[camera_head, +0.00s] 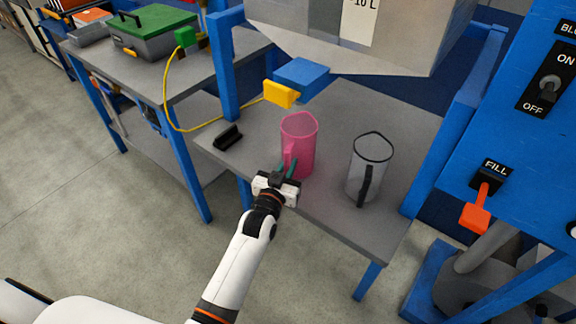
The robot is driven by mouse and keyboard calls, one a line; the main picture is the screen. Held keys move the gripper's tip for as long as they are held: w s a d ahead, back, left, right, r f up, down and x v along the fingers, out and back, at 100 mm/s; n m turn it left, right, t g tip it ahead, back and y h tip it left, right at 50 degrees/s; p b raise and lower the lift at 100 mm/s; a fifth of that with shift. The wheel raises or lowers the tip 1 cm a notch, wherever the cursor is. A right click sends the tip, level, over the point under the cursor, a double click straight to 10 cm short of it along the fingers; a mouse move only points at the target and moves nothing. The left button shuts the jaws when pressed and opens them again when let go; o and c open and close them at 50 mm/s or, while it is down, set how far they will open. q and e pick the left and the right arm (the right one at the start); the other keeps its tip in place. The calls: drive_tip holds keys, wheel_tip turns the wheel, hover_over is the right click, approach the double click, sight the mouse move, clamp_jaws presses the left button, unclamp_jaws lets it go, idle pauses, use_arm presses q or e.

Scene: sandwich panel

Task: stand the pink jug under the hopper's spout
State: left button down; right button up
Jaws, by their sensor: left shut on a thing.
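The pink jug (302,140) stands upright on the grey table, near its front edge and left of a clear jug. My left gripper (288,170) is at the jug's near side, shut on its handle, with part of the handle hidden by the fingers. The grey hopper (400,45) hangs above the back of the table, marked 10 L. Below it is a blue block (302,72) with a yellow handle (281,94), which may be the spout; the outlet itself is not clear. My right gripper is not in view.
A clear jug (371,165) with a black handle stands right of the pink jug. A small black object (228,136) lies at the table's left. A blue panel (520,120) with an ON/OFF switch and a FILL lever (478,208) stands at right. The grey table (330,200) has bare room behind the jugs.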

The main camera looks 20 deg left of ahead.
use_arm(q)
drive_tip(key=c, duration=1.9)
unclamp_jaws()
drive_tip(key=shift+f, duration=0.15)
drive_tip(key=o, duration=0.5)
